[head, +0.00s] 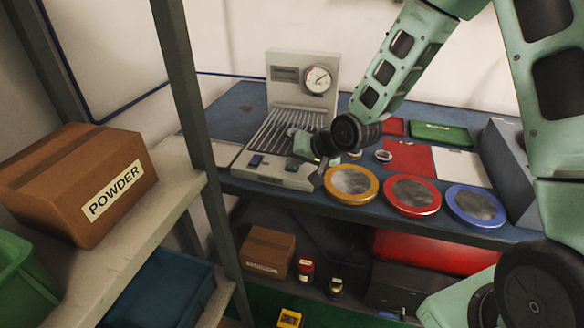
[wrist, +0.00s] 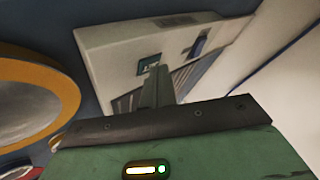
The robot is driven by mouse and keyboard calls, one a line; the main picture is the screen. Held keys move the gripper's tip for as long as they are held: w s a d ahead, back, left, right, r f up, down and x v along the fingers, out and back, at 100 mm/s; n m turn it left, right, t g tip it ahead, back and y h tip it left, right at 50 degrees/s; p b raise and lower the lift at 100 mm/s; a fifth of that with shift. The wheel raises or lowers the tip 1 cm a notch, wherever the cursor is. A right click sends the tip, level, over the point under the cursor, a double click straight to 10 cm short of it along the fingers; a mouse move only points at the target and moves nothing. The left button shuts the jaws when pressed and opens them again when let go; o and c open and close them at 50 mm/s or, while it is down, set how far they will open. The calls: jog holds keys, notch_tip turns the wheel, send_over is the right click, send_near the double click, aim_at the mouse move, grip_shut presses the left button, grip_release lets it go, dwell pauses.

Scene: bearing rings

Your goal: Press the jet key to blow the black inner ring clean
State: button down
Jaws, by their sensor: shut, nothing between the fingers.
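The pale grey blower station (head: 301,72) stands on the blue bench, with a slatted grille (head: 275,132) and a round gauge. Two keys sit on its front panel: a blue one (head: 256,160) at the left and a dark one (head: 291,167) at the right. In the wrist view they show as a blue key (wrist: 198,47) and a dark green key (wrist: 148,65). My gripper (wrist: 157,80) is shut and empty, its tips close beside the green key; I cannot tell whether they touch. A small round grey shape lies on the grille, partly behind my gripper; I cannot make out a black ring.
Yellow (head: 351,184), red (head: 412,195) and blue (head: 475,206) rimmed dishes line the bench's front edge. A small silver ring (head: 383,156) lies behind them. A shelf with a powder box (head: 75,180) stands at the left.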

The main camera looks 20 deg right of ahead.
aim_at(295, 170)
dwell(0.3)
jog(key=shift+r+p, duration=0.75)
notch_tip(295, 170, up, 5)
jog(key=p, duration=0.4)
jog(key=shift+r+p, duration=0.1)
jog(key=shift+p, duration=0.2)
dwell(0.4)
